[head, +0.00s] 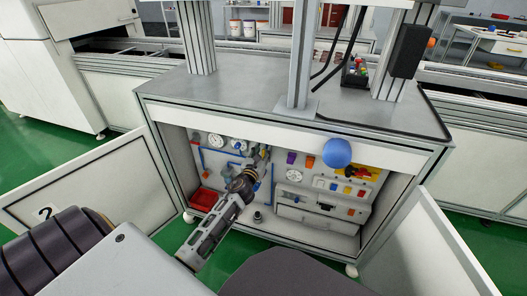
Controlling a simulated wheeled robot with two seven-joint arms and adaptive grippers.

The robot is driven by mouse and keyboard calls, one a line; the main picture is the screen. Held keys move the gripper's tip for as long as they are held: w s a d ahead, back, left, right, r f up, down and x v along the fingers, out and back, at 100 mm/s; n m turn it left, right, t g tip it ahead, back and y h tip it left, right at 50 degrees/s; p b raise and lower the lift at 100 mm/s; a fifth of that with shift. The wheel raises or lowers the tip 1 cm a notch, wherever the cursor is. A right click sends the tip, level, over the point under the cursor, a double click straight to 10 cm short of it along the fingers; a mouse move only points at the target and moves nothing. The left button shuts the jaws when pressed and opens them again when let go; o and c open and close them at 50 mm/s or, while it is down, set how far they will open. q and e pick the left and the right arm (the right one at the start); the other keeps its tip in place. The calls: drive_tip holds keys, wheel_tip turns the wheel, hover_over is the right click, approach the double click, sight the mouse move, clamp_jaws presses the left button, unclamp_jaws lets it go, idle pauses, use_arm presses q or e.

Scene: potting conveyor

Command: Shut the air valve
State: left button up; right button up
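The open cabinet (276,120) under the grey worktop holds a back panel with round gauges (215,140), blue tubing (202,160) and several small fittings. My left gripper (260,157) reaches into the cabinet in front of the pneumatic parts, left of the middle of the panel. It covers part of the tubing and fittings there. I cannot make out the air valve for certain or tell its handle position. The fingers are too small and cluttered to tell whether they are open or shut, or touching anything. My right gripper is not in view.
Open cabinet doors stand at the left (95,185) and right (425,245). A blue ball (337,153) shows before the cabinet's upper edge. A red bin (205,199) sits at the lower left inside. A second gauge (294,175), drawers and coloured parts fill the right side.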

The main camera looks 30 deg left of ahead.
use_arm(q)
drive_tip(key=shift+w+a, duration=0.15)
drive_tip(key=shift+w, duration=0.45)
clamp_jaws()
